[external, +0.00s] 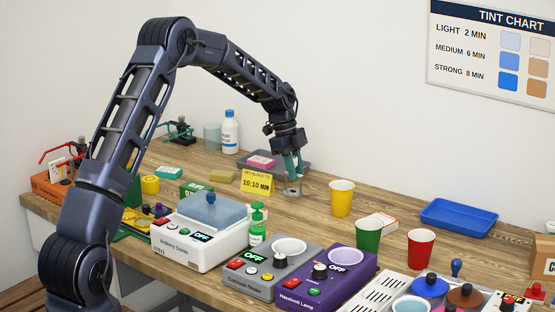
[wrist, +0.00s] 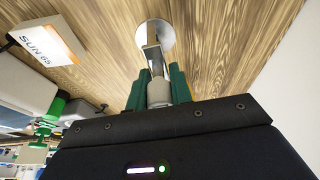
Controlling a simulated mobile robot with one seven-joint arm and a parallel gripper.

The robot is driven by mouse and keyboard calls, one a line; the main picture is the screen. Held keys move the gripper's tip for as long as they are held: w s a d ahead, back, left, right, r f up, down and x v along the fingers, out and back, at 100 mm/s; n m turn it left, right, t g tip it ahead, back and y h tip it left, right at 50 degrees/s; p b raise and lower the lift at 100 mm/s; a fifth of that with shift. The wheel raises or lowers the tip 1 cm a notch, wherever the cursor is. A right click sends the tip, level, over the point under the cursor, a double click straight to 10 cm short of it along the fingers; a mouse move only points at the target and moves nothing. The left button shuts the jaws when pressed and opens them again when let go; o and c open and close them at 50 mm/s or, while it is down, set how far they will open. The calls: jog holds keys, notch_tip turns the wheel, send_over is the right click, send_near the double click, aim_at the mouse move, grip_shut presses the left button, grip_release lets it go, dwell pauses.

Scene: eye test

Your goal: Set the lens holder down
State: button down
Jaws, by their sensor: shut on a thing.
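The lens holder shows as a small grey piece with a round lower end (external: 292,191) just below my gripper in the external view. In the wrist view, its grey stem (wrist: 153,58) runs between the fingers to a pale round disc (wrist: 155,37). My gripper (external: 292,165) has green fingers shut on the holder; the fingers also show in the wrist view (wrist: 158,88). The holder hangs low over or touches the wooden table (external: 305,212); I cannot tell whether there is a gap. The fingers hide part of the stem.
A yellow sign (external: 257,183) stands close to the left of the holder. A grey tray (external: 290,158) lies behind it. A yellow cup (external: 341,198) and a green cup (external: 367,235) stand to the right.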

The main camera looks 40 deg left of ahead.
jog(key=shift+f, duration=1.2)
jog(key=shift+f, duration=0.1)
jog(key=c, duration=1.3)
grip_release()
jog(key=shift+o, duration=0.2)
